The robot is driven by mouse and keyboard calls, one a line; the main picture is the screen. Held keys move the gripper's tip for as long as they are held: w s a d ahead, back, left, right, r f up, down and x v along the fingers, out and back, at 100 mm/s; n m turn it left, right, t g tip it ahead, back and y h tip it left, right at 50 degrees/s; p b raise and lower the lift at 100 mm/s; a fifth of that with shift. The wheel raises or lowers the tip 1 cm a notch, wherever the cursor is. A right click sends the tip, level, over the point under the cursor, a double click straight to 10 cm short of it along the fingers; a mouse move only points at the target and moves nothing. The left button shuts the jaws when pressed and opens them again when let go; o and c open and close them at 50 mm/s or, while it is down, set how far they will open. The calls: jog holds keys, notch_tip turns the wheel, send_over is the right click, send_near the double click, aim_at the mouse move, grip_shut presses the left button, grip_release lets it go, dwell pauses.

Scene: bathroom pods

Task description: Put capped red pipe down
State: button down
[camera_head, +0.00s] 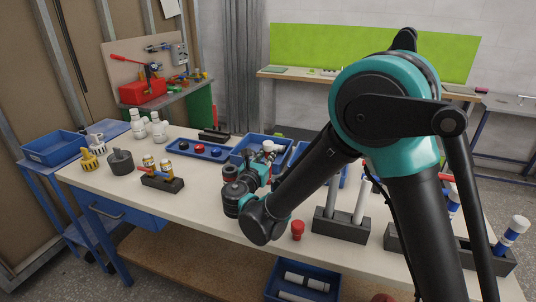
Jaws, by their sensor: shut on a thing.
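My gripper (262,168) is over the middle of the white workbench (225,245), near the blue bins, and points away from the camera. My wrist and forearm hide much of it. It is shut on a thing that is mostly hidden.
A red cap-like piece (297,231) stands on the bench before a dark holder (340,226) with grey pipes. Blue bins (252,145) and a blue tray (198,152) are behind. A dark block (162,182) with yellow-topped parts is left. The front-left bench surface is clear.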

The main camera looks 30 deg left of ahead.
jog(key=shift+f, duration=0.1)
jog(key=c, duration=1.4)
grip_release()
jog(key=shift+s, duration=0.15)
jog(key=s+d, duration=0.1)
jog(key=s, duration=1)
jog(key=shift+s+d, duration=0.2)
jog(key=shift+s, duration=0.15)
